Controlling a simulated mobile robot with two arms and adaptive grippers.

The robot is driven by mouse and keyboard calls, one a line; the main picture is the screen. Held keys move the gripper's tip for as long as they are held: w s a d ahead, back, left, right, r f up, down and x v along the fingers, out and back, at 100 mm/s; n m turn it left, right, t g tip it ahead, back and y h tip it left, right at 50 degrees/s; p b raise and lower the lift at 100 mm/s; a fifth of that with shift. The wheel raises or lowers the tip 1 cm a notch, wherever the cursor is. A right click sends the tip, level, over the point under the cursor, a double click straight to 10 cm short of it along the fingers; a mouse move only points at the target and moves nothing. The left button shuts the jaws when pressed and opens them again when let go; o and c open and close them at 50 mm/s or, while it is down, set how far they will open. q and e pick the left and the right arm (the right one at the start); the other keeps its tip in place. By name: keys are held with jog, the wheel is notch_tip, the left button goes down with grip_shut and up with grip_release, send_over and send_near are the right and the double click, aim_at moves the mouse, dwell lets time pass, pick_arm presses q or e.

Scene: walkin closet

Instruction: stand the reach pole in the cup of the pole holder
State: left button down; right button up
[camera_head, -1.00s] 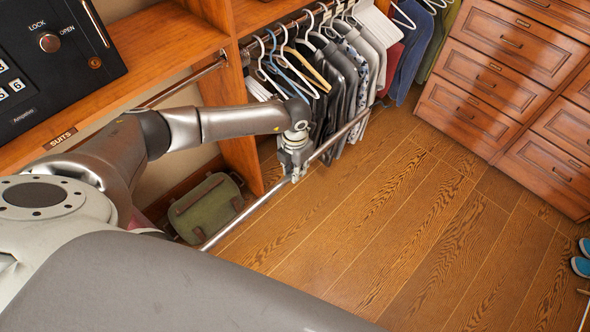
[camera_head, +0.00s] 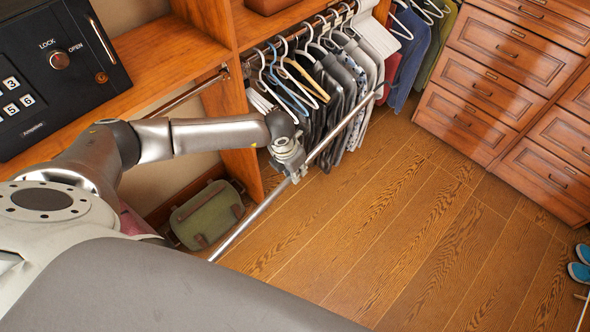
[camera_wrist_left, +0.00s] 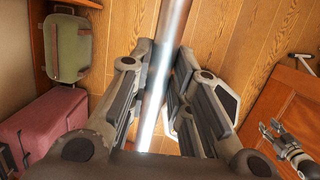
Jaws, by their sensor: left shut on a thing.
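The reach pole (camera_head: 250,218) is a long shiny metal rod. It slants across the head view from low left, near the green bag, to the hanging clothes at upper right. My left gripper (camera_head: 293,172) is shut around the pole partway along it. In the left wrist view the pole (camera_wrist_left: 157,95) runs between the two fingers of this gripper (camera_wrist_left: 160,85). A grey jointed piece at the right of that view looks like my right gripper (camera_wrist_left: 283,143); its finger state is unclear. I cannot make out the pole holder or its cup.
Clothes on hangers (camera_head: 335,85) hang near the pole's upper end. A green bag (camera_head: 206,213) lies below the shelf that carries a black safe (camera_head: 60,75). Wooden drawers (camera_head: 500,80) stand at upper right, blue shoes (camera_head: 580,265) at the right edge. The middle floor is clear.

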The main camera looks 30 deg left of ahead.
pick_arm(q)
jog(key=shift+f+t+b, duration=0.2)
jog(key=shift+t+b, duration=0.45)
jog(key=shift+t, duration=0.15)
jog(key=shift+w+r+h, duration=0.1)
jog(key=shift+r+h, duration=0.1)
jog(key=shift+h, duration=0.1)
